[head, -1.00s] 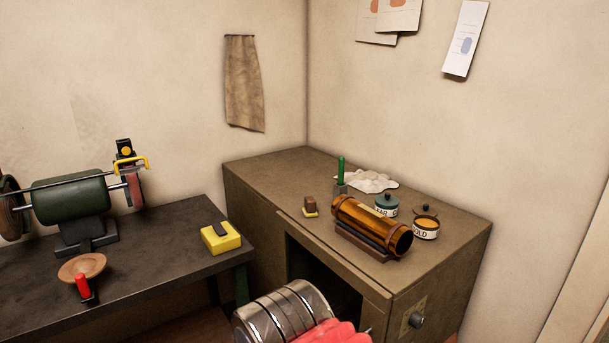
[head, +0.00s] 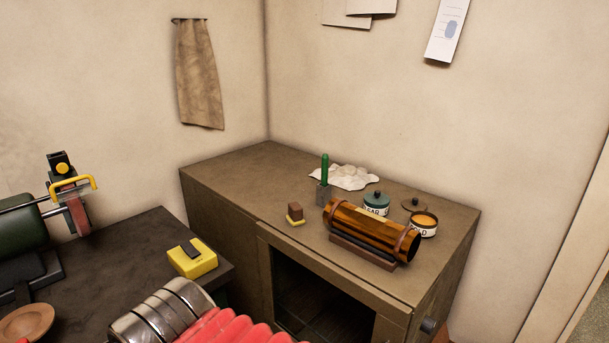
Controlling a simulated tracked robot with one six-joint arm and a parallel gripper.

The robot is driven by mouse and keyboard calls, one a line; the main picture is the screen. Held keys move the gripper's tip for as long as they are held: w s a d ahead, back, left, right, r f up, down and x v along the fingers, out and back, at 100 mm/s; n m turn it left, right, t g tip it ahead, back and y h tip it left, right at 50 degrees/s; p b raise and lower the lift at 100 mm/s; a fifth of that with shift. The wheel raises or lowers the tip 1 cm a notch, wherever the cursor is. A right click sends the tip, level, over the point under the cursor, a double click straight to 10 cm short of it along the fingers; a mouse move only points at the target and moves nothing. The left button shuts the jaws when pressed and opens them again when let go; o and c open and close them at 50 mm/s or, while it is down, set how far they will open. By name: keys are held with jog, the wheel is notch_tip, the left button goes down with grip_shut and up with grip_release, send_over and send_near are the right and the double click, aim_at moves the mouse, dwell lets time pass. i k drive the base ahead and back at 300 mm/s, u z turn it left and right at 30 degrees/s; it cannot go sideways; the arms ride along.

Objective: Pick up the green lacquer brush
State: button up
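The green lacquer brush (head: 325,167) stands upright in a small grey holder (head: 323,194) on top of the brown cabinet (head: 239,173). Only its green handle shows; its lower end is hidden in the holder. An amber-brown cylinder on a dark cradle (head: 371,231) lies just in front and to the right of it. A crumpled white cloth (head: 347,177) lies behind it to the right. My gripper is not in view.
A teal-lidded jar (head: 376,203), an open jar of amber contents (head: 423,224) and a small brown-and-yellow block (head: 295,214) share the cabinet top. Its left part is clear. A dark bench (head: 120,262) with a yellow box (head: 192,260) stands left. The cabinet front has an open recess.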

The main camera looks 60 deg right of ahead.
aim_at(325, 157)
jog(key=z, duration=0.25)
jog(key=i, duration=1.1)
jog(key=z, duration=0.4)
